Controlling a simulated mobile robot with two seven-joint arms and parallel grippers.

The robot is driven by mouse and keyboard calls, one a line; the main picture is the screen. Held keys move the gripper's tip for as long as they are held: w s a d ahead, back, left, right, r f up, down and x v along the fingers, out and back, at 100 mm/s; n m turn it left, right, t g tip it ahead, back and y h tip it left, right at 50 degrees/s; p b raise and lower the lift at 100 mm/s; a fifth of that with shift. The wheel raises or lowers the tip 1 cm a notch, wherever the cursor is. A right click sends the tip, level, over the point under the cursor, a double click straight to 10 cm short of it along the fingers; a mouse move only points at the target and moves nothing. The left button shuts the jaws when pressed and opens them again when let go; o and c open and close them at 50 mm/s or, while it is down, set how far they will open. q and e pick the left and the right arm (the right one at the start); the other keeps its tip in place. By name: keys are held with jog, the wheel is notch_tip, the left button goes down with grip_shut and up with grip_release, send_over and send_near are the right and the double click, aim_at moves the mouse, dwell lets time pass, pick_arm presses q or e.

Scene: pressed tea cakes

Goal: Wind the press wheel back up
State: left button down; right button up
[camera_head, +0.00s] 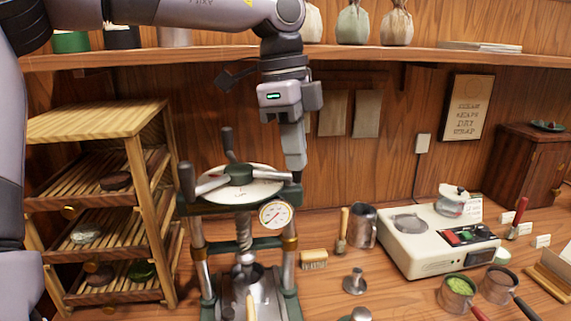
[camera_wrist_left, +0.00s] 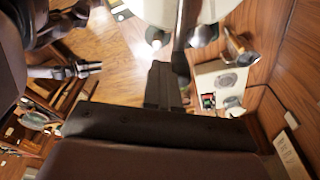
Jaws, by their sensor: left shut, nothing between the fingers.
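The press wheel (camera_head: 262,187) is a pale disc with a green hub (camera_head: 239,173), lying flat on top of the press in the head view. Dark upright handles show at its left (camera_head: 187,182) and back (camera_head: 227,145). Below it are the screw (camera_head: 244,235) and the metal posts (camera_head: 290,265). My left gripper (camera_head: 296,168) points down at the wheel's right edge, fingers shut and empty. I cannot tell if it touches the wheel. Its fingers (camera_wrist_left: 167,88) also show in the left wrist view, with part of a pale disc above them.
A slatted wooden rack (camera_head: 95,122) with tea cakes stands left of the press. A shelf (camera_head: 400,54) runs above, behind my arm. A white scale (camera_head: 425,240), a metal jug (camera_head: 363,228) and a dial gauge (camera_head: 276,214) are at the right.

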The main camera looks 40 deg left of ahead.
pick_arm(q)
jog(key=shift+w+a, duration=0.1)
jog(key=shift+w, duration=0.35)
jog(key=shift+s, duration=0.1)
notch_tip(320, 180, up, 8)
jog(key=s+d, duration=0.1)
jog(key=shift+s+f+p, duration=0.15)
jog(key=shift+f+p, duration=0.1)
jog(key=shift+p, duration=0.15)
dwell(0.5)
